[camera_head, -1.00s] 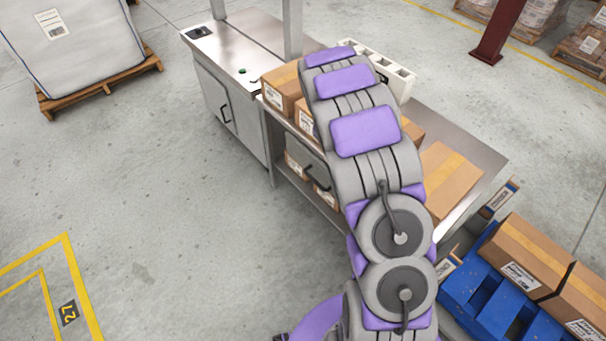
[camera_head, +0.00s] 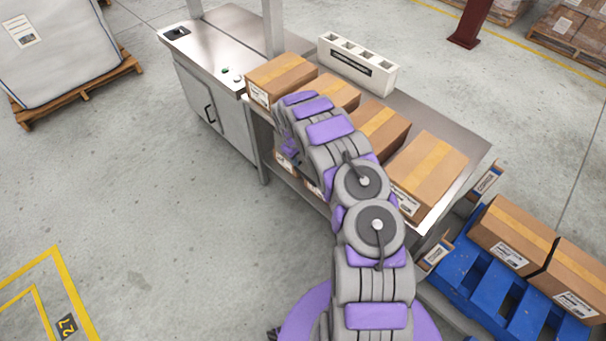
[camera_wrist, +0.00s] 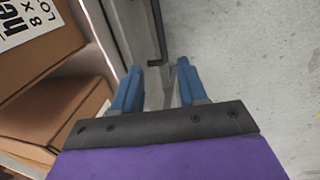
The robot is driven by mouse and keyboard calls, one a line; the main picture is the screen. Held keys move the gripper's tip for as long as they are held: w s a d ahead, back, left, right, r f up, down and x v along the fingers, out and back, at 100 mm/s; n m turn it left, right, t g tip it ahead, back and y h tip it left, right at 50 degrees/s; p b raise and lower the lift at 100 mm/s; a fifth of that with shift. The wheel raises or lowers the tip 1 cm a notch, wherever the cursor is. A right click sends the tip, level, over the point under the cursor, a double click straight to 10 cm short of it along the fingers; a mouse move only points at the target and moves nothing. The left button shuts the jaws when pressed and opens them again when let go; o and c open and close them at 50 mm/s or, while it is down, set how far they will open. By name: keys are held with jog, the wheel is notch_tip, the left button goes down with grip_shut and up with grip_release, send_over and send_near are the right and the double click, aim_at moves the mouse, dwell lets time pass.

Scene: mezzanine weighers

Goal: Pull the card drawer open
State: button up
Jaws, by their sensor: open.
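In the wrist view, a dark bar handle (camera_wrist: 157,38) stands off a narrow grey metal front (camera_wrist: 129,28), which may be the card drawer. The handle's bent end lies just beyond the fingertips, between them in the picture. My gripper (camera_wrist: 158,67) has two blue fingers spread apart with nothing between them, and no contact with the handle shows. In the head view my arm reaches down to the front of the steel bench (camera_head: 440,100) and hides that handle and the drawer front.
Cartons (camera_head: 428,170) stand on the bench and others sit on its lower shelf, close left in the wrist view (camera_wrist: 35,45). A cabinet with its own handle (camera_head: 209,114) joins the bench at left. A blue pallet (camera_head: 470,270) stands at right.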

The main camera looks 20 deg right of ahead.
aim_at(304, 175)
jog(key=f, duration=0.4)
jog(key=d+f+b, duration=0.1)
jog(key=f, duration=0.4)
jog(key=w+d+f+b, duration=0.1)
jog(key=f, duration=0.3)
jog(key=shift+d+f, duration=0.25)
jog(key=shift+f, duration=0.05)
jog(key=shift+c, duration=0.4)
grip_shut()
